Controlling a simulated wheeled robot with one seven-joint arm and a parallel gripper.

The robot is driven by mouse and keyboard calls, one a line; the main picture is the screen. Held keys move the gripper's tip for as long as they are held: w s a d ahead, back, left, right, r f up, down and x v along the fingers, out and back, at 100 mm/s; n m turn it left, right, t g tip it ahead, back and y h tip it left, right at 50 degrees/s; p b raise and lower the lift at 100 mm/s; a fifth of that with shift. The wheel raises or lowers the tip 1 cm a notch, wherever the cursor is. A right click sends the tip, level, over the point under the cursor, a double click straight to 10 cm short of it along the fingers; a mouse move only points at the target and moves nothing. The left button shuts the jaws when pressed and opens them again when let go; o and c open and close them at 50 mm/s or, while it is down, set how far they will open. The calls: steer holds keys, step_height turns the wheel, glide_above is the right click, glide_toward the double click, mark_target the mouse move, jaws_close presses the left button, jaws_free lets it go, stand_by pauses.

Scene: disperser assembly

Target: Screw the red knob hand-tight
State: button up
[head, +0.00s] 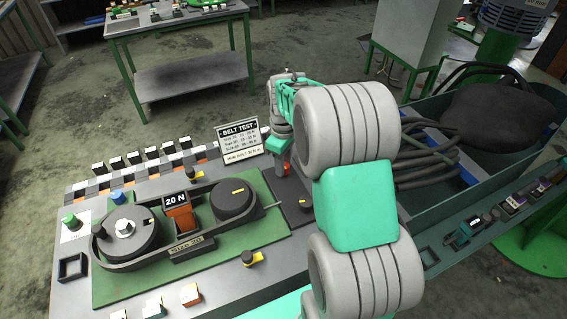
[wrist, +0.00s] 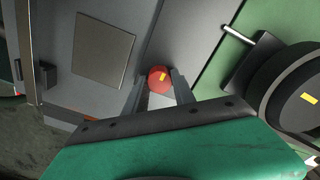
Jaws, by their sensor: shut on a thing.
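The red knob (wrist: 159,79) shows in the wrist view as a round red top with a small yellow mark. My gripper (wrist: 158,88) has one finger on each side of it and is shut on it. In the head view my gripper (head: 283,172) points down at the grey bench just right of the green plate, with a bit of the red knob (head: 285,168) showing at the fingers. The knob's lower part and whatever it sits on are hidden by the fingers, so I cannot tell how far in it is.
Left of my gripper is the green plate (head: 115,285) with the belt, two pulleys and an orange "20 N" block (head: 178,212). A "BELT TEST" sign (head: 240,139) stands close behind. A dark knob (head: 305,202) is near. A green bin (head: 465,190) with cables lies right.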

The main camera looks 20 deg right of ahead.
jaws_close()
steer(key=shift+m, duration=0.4)
steer(key=m+b, duration=0.1)
steer(key=m, duration=0.2)
steer(key=shift+m, duration=0.4)
steer(key=m+b, duration=0.1)
steer(key=m, duration=0.2)
steer(key=shift+m, duration=0.3)
steer(key=m, duration=0.3)
steer(key=shift+m+b, duration=0.3)
steer(key=m, duration=0.6)
steer(key=shift+b, duration=0.4)
steer(key=m, duration=0.6)
steer(key=shift+d, duration=0.1)
